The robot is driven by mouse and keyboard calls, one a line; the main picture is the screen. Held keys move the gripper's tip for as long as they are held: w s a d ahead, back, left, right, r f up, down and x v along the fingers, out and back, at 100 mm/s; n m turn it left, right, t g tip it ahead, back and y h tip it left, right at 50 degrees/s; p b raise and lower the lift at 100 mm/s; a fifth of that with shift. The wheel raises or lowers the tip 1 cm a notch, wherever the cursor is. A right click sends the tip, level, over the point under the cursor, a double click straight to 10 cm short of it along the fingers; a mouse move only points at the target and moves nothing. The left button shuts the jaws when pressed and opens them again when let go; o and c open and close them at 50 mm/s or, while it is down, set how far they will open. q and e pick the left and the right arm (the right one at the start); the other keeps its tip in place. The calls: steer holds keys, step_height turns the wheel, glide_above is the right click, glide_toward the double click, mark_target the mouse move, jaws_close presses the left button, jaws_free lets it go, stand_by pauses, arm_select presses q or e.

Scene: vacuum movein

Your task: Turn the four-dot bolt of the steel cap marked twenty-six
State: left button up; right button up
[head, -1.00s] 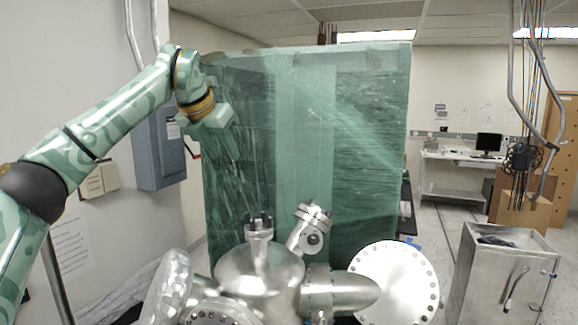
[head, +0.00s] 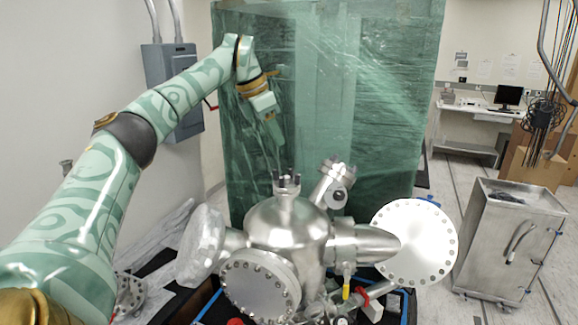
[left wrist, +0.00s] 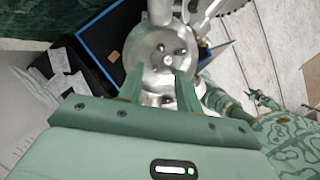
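The steel chamber (head: 288,228) stands in front of me. A small upright port with a steel cap (head: 287,184) and dark bolts around its rim sits on top; a second capped port (head: 333,183) leans to the right. I cannot read number or dot marks on either. My left gripper (head: 277,154) points down just above the upright cap, apart from it. In the left wrist view its two fingers (left wrist: 160,82) are spread and empty, with the bolted cap (left wrist: 168,60) beyond and between their tips.
A large round flange (head: 414,243) is at the chamber's right, and a foil-wrapped one (head: 201,247) at its left. A plastic-wrapped green crate (head: 330,90) stands behind. A metal cabinet (head: 507,240) stands right, with open floor around it.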

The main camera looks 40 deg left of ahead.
mark_target(291, 168)
arm_select(q)
steer(key=x, duration=0.9)
steer(key=shift+d+p, duration=0.1)
steer(key=shift+p, duration=0.2)
steer(key=shift+w+f, duration=0.2)
steer(key=shift+f, duration=0.3)
jaws_close()
